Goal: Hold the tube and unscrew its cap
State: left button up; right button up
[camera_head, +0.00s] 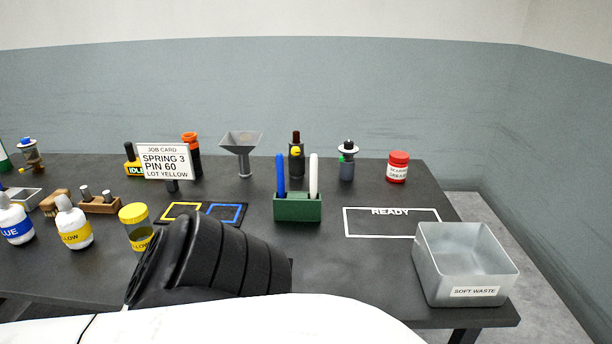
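No thing in view is clearly marked as the tube. A clear container with a yellow cap (134,213) stands on the table at left centre; its lower part is partly hidden by my arm, and the cap is on. A blue stick-like piece (280,176) and a white one (314,176) stand upright in a green holder (297,208); I cannot tell whether either is a capped tube. A white and black arm of mine crosses the front of the view. Neither gripper shows, so what they hold is hidden.
A grey SOFT WASTE bin (466,265) stands at the table's right front corner. A white READY outline (390,222) lies empty. Yellow (181,211) and blue (225,213) outlines lie behind my arm. Bottles (73,224), a job card (164,162), a funnel (242,146) and a red-lidded jar (398,167) stand around.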

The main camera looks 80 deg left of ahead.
aim_at(140, 235)
jog(key=z, duration=0.15)
jog(key=k, duration=1.95)
jog(key=u, duration=0.65)
